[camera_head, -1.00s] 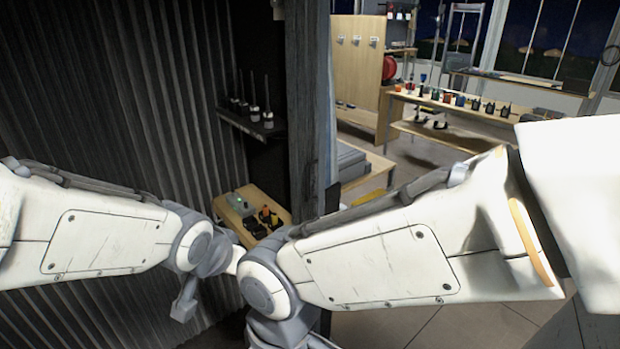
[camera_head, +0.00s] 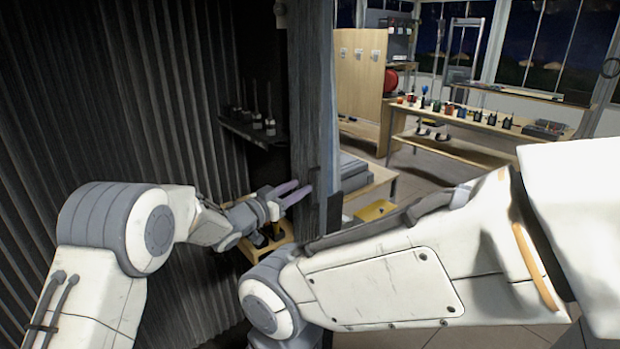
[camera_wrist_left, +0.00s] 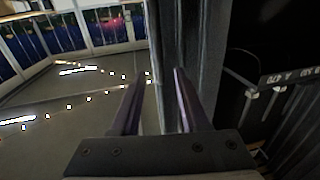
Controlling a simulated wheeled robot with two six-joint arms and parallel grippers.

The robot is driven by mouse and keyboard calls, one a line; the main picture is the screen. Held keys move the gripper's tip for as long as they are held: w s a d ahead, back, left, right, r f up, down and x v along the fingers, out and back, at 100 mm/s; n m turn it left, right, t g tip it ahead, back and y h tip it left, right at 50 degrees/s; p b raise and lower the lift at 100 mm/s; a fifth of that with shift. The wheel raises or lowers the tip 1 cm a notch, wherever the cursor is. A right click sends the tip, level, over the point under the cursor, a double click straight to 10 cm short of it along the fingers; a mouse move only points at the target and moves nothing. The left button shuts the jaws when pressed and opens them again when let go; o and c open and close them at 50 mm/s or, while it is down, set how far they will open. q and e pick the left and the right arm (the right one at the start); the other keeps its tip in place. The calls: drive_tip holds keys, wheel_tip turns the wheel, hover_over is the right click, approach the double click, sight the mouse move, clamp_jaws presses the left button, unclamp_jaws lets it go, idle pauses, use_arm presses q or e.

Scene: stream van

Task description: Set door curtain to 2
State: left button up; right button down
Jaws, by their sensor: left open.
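I cannot tell for sure which part is the door curtain. A tall dark grey upright post or edge (camera_head: 310,90) stands mid-picture in the head view, with a small dark fitting (camera_head: 331,203) low on its right side. My left gripper (camera_head: 304,186) is open, its two purple-grey fingers pointing at the lower part of this post. In the left wrist view the fingers (camera_wrist_left: 160,74) are apart, with the grey upright (camera_wrist_left: 190,45) beyond and between them. Contact cannot be told. No number setting is legible. My right gripper is not in view; only its arm shows.
A dark corrugated wall (camera_head: 110,100) lies close on the left, with a small shelf (camera_head: 250,130) of upright items. Beyond the post are a long table (camera_head: 480,125) of small items and open floor.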

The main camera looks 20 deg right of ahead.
use_arm(q)
drive_tip(key=shift+p+x, duration=0.75)
drive_tip(key=shift+x, duration=1.85)
drive_tip(key=shift+c, duration=0.3)
clamp_jaws()
